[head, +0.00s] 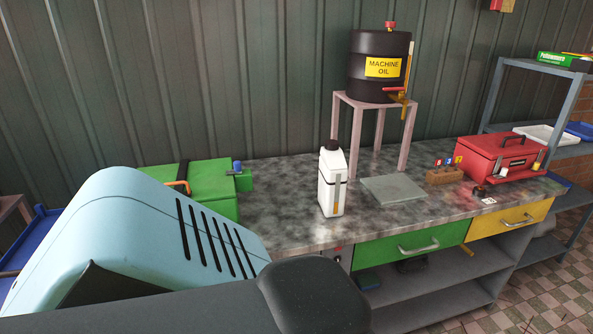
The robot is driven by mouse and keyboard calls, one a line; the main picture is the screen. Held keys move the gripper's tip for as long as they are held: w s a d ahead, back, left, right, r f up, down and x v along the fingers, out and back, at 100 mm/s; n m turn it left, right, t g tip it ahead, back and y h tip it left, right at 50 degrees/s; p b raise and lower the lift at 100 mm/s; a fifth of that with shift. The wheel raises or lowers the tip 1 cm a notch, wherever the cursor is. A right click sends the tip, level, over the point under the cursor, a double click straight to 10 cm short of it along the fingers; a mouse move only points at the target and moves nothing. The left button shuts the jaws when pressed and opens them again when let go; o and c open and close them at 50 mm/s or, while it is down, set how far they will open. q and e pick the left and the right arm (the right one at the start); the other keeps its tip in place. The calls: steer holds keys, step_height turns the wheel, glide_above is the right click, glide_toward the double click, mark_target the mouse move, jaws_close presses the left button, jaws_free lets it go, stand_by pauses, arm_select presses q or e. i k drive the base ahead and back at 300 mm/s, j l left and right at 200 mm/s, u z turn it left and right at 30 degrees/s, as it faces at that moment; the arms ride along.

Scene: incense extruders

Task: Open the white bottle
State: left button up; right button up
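The white bottle (325,190) stands upright near the front edge of the workbench, left of the grey plate. Its black cap (331,145) is on top, and a yellowish strip runs down its front right side. Neither of my grippers shows in the head view. Large dark and light blue shapes fill the lower left and hide part of the bench's left end.
A grey plate (392,189) lies right of the bottle. Behind it, a black machine oil drum (372,85) sits on a pink stand (338,130). A red toolbox (490,158) is at right, a green box (208,180) at left. Bench space between the green box and bottle is clear.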

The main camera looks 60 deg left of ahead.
mark_target(332, 168)
steer(key=u, duration=1.9)
steer(key=l+u, duration=0.2)
steer(key=u, duration=0.25)
steer(key=l+u, duration=0.25)
steer(key=u, duration=0.15)
steer(key=k+l+u, duration=0.2)
steer(key=l, duration=0.25)
steer(key=l+u, duration=0.25)
steer(key=l, duration=0.2)
steer(key=k+l, duration=0.1)
steer(key=l, duration=0.2)
steer(key=k+l, duration=0.1)
steer(key=l, duration=0.2)
steer(key=k+l, duration=0.1)
steer(key=l, duration=0.15)
